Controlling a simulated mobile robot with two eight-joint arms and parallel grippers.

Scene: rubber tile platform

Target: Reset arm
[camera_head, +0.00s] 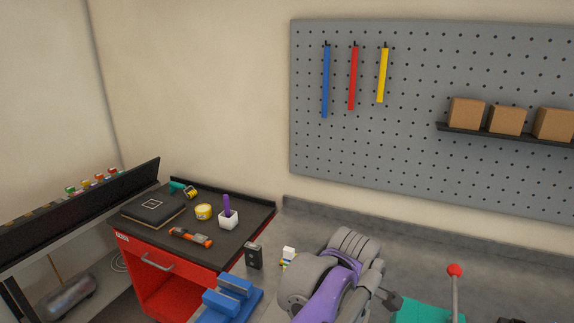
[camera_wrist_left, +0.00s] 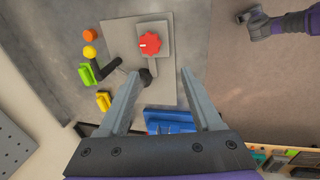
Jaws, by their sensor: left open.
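My left gripper (camera_wrist_left: 160,73) is open in the left wrist view, with its two grey fingers spread and nothing between them. It hangs above a grey plate (camera_wrist_left: 118,36) that bears a box with a red knob (camera_wrist_left: 150,43). In the head view, a grey and purple arm of mine (camera_head: 332,290) rises over the bench from the bottom edge, and its fingertips are not clear. Another purple and grey arm part (camera_wrist_left: 285,22) shows at the top right of the wrist view; its jaws cannot be made out.
A blue vise (camera_head: 228,300) stands on the bench beside a red tool cabinet (camera_head: 150,262). A teal box (camera_head: 425,312) with a red-balled lever (camera_head: 454,271) is at the right. A pegboard (camera_head: 400,125) covers the back wall. Green (camera_wrist_left: 85,74) and yellow blocks (camera_wrist_left: 103,101) lie near the plate.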

